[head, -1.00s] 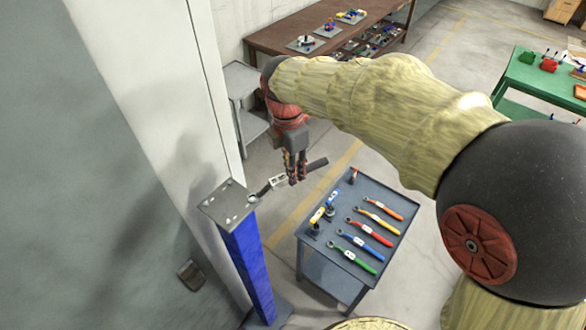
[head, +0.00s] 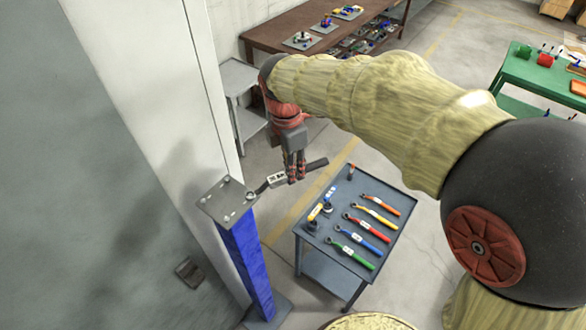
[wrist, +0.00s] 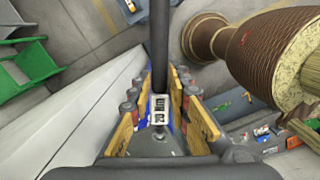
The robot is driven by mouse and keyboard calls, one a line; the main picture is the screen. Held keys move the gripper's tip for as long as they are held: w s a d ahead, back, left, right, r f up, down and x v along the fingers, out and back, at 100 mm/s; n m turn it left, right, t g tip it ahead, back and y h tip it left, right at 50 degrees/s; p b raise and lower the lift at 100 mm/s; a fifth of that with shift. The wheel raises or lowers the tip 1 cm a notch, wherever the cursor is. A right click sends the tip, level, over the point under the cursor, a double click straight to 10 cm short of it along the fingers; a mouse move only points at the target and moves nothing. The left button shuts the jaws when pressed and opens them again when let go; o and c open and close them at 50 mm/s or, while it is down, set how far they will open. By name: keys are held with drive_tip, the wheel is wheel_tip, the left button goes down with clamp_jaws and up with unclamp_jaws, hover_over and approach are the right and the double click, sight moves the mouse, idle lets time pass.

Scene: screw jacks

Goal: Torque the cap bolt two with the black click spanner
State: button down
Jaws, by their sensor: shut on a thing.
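The black click spanner (head: 315,164) is held in my gripper (head: 295,177), whose fingers are shut on its handle. Its head end reaches left to a bolt (head: 251,195) at the right corner of the grey top plate (head: 222,200) on the blue post (head: 246,262). I cannot tell whether the head is fully seated on the bolt. Other bolts show on the plate, without readable numbers. In the wrist view the spanner's black handle (wrist: 160,45) and white label (wrist: 159,103) lie between my yellow-padded fingers; its head end is hard to make out.
A grey tool table (head: 392,228) with coloured spanners and small tools stands right of the post. A tall pale panel (head: 150,75) stands close on the left. A brown bench (head: 272,38) and a green table (head: 525,80) are farther back. Floor shows between them.

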drive_tip(key=shift+w+a+n, duration=0.1)
drive_tip(key=shift+w+n, duration=0.2)
drive_tip(key=shift+w, duration=0.05)
drive_tip(key=shift+s, duration=0.15)
drive_tip(key=shift+r, duration=0.15)
drive_tip(key=shift+r+p, duration=0.55)
drive_tip(key=shift+r, duration=0.1)
drive_tip(key=shift+w+d+r+p, duration=0.1)
drive_tip(key=shift+w+d+r, duration=0.25)
drive_tip(key=shift+d, duration=0.4)
drive_tip(key=shift+w+d+r+p, duration=0.1)
drive_tip(key=shift+w+d, duration=0.3)
drive_tip(key=shift+d, duration=0.4)
drive_tip(key=shift+w+d+r+p, duration=0.1)
drive_tip(key=shift+w+d+r, duration=0.25)
drive_tip(key=shift+d, duration=0.4)
drive_tip(key=shift+f, duration=0.1)
